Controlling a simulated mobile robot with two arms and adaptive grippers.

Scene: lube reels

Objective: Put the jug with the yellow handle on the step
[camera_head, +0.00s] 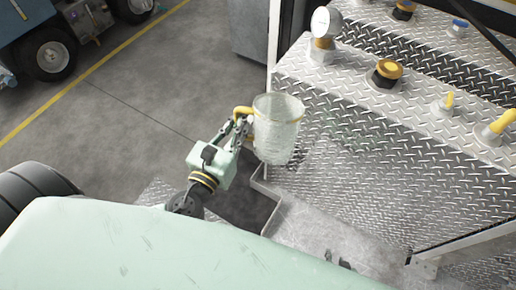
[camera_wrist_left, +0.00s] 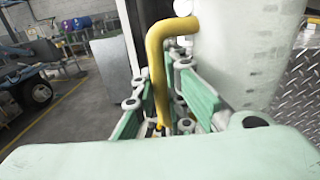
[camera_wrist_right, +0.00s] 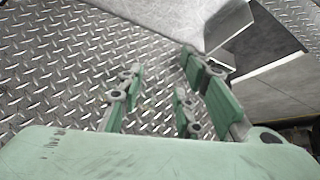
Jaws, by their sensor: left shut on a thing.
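The jug (camera_head: 276,135) is translucent white with a yellow handle (camera_head: 243,111). My left gripper (camera_head: 241,124) is shut on the handle and holds the jug upright at its left side. In the left wrist view, the yellow handle (camera_wrist_left: 158,75) rises between the fingers, and the jug body (camera_wrist_left: 240,45) fills the upper right. The jug is in front of the left part of the diamond-plate step (camera_head: 375,180); I cannot tell whether its base touches anything. My right gripper (camera_wrist_right: 155,85) is open and empty over diamond plate in the right wrist view.
The middle of the step is clear. A wheeled vehicle (camera_head: 50,50) stands far left.

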